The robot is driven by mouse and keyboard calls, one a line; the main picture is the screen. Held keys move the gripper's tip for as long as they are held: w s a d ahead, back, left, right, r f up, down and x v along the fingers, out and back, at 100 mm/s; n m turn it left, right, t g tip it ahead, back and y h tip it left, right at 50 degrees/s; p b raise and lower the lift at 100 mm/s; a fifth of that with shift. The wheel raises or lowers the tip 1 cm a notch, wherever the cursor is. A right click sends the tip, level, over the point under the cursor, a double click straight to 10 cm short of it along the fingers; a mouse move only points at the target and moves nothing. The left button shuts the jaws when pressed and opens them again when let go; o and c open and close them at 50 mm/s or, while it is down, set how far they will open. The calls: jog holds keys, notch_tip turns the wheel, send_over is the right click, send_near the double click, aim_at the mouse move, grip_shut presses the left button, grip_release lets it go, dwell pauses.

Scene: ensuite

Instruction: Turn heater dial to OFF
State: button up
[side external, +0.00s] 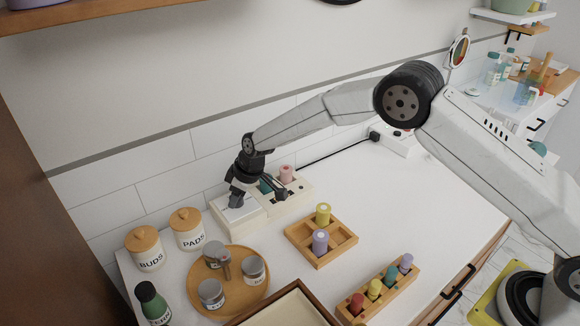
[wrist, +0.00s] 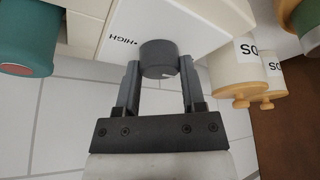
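The heater is a white box; it shows in the side view (side external: 241,212) and the wrist view (wrist: 180,22). Its dark grey dial (wrist: 158,54) has a small white mark at its lower right edge in the wrist view. A "HIGH" label stands on the white face at the dial's upper left; no OFF label shows. My gripper (wrist: 159,66) has one finger on each side of the dial, close against it. I cannot tell whether both fingers press on it. In the side view my gripper (side external: 243,198) is down at the heater and hides the dial.
PADS (side external: 188,230) and BUDS (side external: 146,249) canisters stand left of the heater. A round tray (side external: 258,302) with several jars lies in front.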

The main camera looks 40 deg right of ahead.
jog(key=o, duration=0.4)
jog(key=shift+o, duration=0.2)
jog(key=shift+r, duration=0.15)
jog(key=v, duration=0.7)
jog(key=shift+r, duration=0.25)
jog(key=shift+s+d, duration=0.15)
jog(key=s+d+m+h, duration=0.1)
jog(key=s+d+m, duration=0.1)
jog(key=s+d, duration=0.4)
jog(key=s+d+r+m+h, duration=0.1)
jog(key=s+d+m, duration=0.2)
jog(key=s, duration=1)
jog(key=s+d+r+m+g+h, duration=0.1)
jog(key=s+d+m, duration=0.1)
jog(key=s+d, duration=0.7)
jog(key=shift+s+r+m, duration=0.25)
jog(key=shift+s+m, duration=0.15)
jog(key=shift+s, duration=0.45)
